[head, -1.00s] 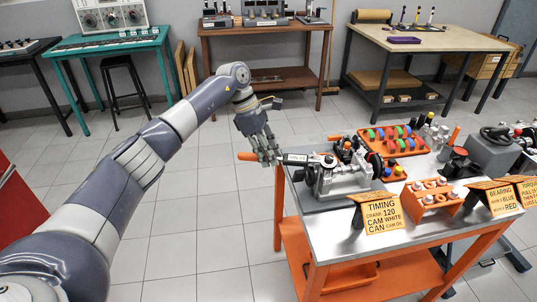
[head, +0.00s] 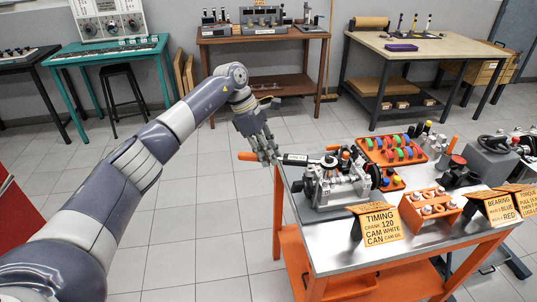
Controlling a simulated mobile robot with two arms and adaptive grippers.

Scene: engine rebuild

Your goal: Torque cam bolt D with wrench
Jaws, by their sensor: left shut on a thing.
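A wrench with an orange handle (head: 247,156) and a dark shaft with a white label (head: 295,157) reaches over the left edge of the steel-topped cart. My left gripper (head: 268,154) is shut on the wrench, just off the cart's left edge. The wrench's far end meets the top of the grey engine block (head: 343,186). The cam bolts there are too small to tell apart, and I cannot tell which one the wrench touches. My right gripper is not in view.
The cart (head: 322,245) holds an orange tray (head: 372,156) of coloured rings, an orange bolt rack (head: 430,208) and a timing sign (head: 381,225). A bearing sign (head: 502,206) stands farther right. Open floor lies left of the cart.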

